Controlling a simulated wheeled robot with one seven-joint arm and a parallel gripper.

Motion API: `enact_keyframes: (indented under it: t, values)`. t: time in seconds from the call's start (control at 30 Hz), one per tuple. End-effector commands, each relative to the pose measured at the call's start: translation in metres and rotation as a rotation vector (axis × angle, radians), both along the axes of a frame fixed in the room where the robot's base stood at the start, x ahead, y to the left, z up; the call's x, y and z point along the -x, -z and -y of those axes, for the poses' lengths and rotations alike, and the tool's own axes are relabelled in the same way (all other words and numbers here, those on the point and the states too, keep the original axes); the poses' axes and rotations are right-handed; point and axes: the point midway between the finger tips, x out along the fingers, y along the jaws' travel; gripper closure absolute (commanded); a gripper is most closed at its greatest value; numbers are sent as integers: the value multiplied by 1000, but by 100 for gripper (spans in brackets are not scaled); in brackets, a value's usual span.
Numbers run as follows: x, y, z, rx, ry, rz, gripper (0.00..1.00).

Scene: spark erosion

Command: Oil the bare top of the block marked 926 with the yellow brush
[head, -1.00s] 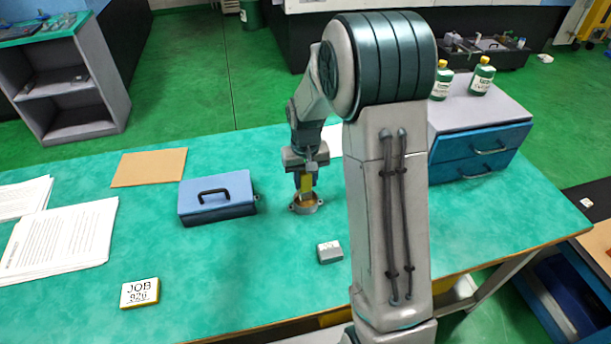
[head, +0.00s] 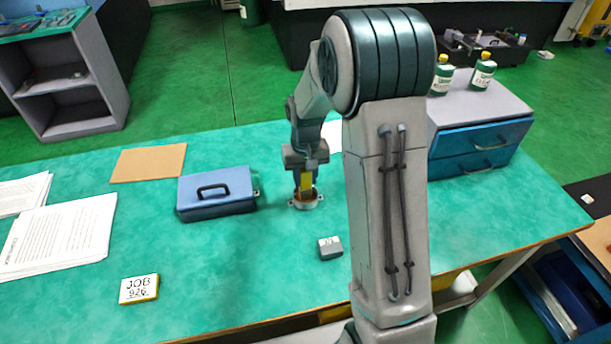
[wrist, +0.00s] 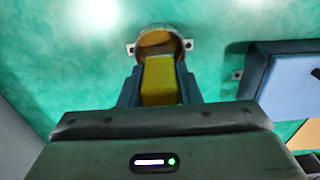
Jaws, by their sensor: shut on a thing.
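My gripper (head: 306,168) is shut on the yellow brush (head: 307,181), which points down into a small round metal pot (head: 306,204) on the green bench. The wrist view shows the brush (wrist: 159,80) between my fingers, its tip within the pot's rim (wrist: 184,41) over amber liquid. Whether the bristles touch the liquid is unclear. A small grey block (head: 330,248) sits in front of the pot, to its right; the marking on its light top is too small to read. A white card or plate with yellow edges (head: 139,289), reading JOB 926, lies at the front left.
A blue box with a black handle (head: 217,193) stands just left of the pot. Papers (head: 60,235) and a tan sheet (head: 148,163) lie on the left. A drawer unit (head: 480,145) with two green bottles stands at the right. The bench between card and grey block is clear.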

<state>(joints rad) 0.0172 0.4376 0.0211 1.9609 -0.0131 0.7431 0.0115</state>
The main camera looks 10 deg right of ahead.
Motion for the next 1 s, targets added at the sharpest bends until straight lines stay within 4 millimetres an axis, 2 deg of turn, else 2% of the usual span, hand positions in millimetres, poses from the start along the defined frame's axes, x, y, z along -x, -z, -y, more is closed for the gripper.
enact_keyframes:
  t: [1.0]
  values:
    - [0,9,0,0,0,0,92]
